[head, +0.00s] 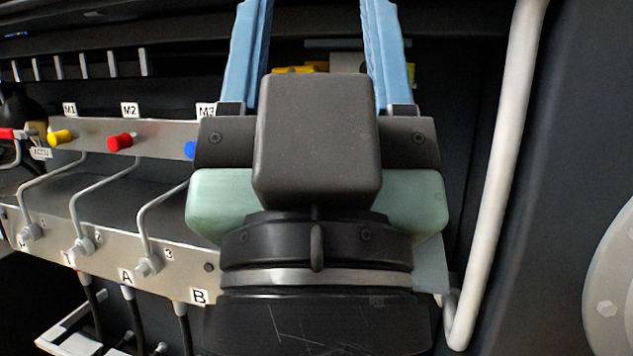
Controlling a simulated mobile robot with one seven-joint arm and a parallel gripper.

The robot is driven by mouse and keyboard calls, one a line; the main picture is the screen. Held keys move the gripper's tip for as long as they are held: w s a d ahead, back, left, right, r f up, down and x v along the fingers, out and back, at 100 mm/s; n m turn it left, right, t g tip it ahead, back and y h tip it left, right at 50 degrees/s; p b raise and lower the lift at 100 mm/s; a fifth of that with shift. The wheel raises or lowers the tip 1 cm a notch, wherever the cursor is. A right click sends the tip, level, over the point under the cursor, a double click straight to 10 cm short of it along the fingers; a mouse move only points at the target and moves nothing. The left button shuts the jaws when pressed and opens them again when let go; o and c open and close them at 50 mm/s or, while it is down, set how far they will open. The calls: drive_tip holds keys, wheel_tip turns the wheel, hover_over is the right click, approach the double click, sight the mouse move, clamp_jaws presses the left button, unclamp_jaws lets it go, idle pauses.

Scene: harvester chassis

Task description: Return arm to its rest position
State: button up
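My gripper (317,25) fills the middle of the head view, with its dark body and pale green sides low in the picture. Its two blue fingers point up and stand wide apart. Their tips are at or beyond the top edge. Nothing shows held between them. The gripper body hides part of the panel behind it, and I cannot tell its distance from the panel.
A metal valve panel (180,258) with bent pipes is at the left. Above it are yellow (60,137), red (121,142) and blue (190,150) caps. A white rail (497,190) stands close right of my gripper. Yellow parts (300,69) show behind the fingers.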

wheel_tip(320, 180, up, 12)
drive_tip(key=p, duration=1)
drive_tip(key=shift+r+p, duration=0.25)
drive_tip(key=shift+p, duration=0.1)
drive_tip(key=shift+w, duration=0.1)
